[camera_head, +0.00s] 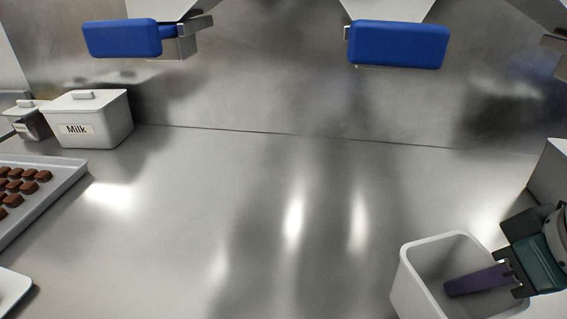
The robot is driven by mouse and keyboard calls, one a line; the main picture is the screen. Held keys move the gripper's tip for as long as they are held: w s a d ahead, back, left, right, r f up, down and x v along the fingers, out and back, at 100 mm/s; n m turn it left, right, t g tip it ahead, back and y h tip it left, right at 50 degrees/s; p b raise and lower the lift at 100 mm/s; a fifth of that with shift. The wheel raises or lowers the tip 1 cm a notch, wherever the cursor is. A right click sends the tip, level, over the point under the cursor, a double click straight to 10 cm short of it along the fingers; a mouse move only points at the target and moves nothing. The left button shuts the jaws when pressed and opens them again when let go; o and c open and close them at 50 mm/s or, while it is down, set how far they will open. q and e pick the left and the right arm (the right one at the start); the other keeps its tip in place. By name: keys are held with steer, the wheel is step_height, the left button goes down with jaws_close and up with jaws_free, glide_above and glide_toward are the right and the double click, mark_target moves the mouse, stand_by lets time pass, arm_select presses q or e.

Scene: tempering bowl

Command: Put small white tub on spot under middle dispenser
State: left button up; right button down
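A white, square, open tub (428,269) shows at the bottom right, with its lower part cut off by the frame edge. My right gripper (515,277) is at its right rim. A purple, tongue-like piece (478,281) reaches from the gripper into the tub. I cannot tell if it is a finger or a held item, or if the jaws are closed on the wall. The middle dispenser (398,44) has a blue front and hangs at the upper right. The counter (325,215) below it is bare, with no marked spot visible. My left gripper is out of view.
Another blue-fronted dispenser (122,39) hangs at the upper left, and part of a third (560,68) shows at the right edge. A lidded Milk box (88,119) stands at the back left. A chocolate tray (52,203) lies at the left. The counter's middle is free.

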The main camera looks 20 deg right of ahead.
steer(key=shift+w+d, duration=0.2)
steer(key=shift+w, duration=0.05)
steer(key=w+b, duration=0.2)
steer(key=w, duration=1.4)
steer(key=shift+w+a+f, duration=0.1)
steer(key=shift+w, duration=0.65)
steer(key=shift+f+b, duration=0.45)
steer(key=shift+f, duration=1.25)
steer(key=shift+f, duration=0.1)
steer(key=c, duration=1.1)
jaws_free()
